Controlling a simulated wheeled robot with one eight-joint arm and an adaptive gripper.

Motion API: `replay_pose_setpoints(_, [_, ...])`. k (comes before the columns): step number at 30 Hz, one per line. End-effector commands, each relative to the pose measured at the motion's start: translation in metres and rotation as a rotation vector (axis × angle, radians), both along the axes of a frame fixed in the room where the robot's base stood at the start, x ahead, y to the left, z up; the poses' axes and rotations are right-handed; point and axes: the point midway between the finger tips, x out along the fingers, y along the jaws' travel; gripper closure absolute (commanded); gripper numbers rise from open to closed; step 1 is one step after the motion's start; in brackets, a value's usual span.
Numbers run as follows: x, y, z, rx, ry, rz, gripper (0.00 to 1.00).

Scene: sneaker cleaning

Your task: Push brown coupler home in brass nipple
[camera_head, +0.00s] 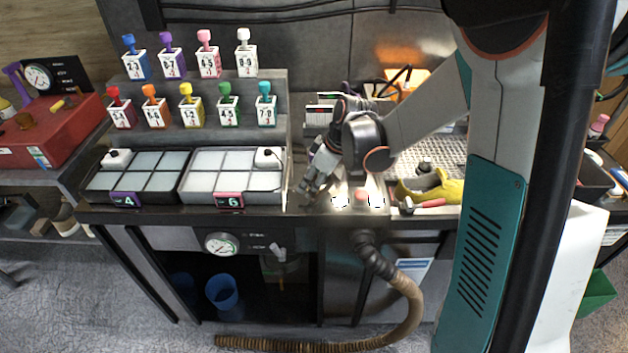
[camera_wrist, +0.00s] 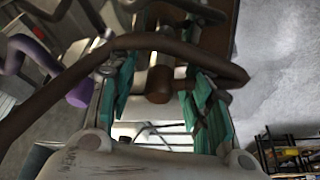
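My gripper (camera_head: 312,184) is low over the front of the bench, right of the tray marked 6. In the wrist view its teal fingers (camera_wrist: 160,92) stand apart, with visible gaps either side of a short brown cylinder, which looks like the brown coupler (camera_wrist: 158,84). A pale metallic part (camera_wrist: 162,58) adjoins the cylinder; I cannot tell whether it is the brass nipple or how deeply they are joined. A dark brown hose (camera_wrist: 150,41) arches across the view in front of the fingers. In the head view the coupler and nipple cannot be made out.
Two compartment trays (camera_head: 130,203) lie left of my gripper, below a rack of coloured bottles. A yellow sneaker (camera_head: 440,188) lies to the right. A ribbed brown hose (camera_head: 408,290) hangs from the bench front.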

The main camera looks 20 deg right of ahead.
Motion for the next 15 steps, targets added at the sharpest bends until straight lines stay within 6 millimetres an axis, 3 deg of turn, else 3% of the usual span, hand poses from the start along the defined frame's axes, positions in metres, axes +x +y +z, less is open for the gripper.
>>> replay_pose_setpoints(8, [-0.002,-0.002,0.006,0.000,0.000,-0.001,0.54])
replay_pose_setpoints(15, [-0.012,-0.012,0.040,0.000,0.000,-0.001,0.54])
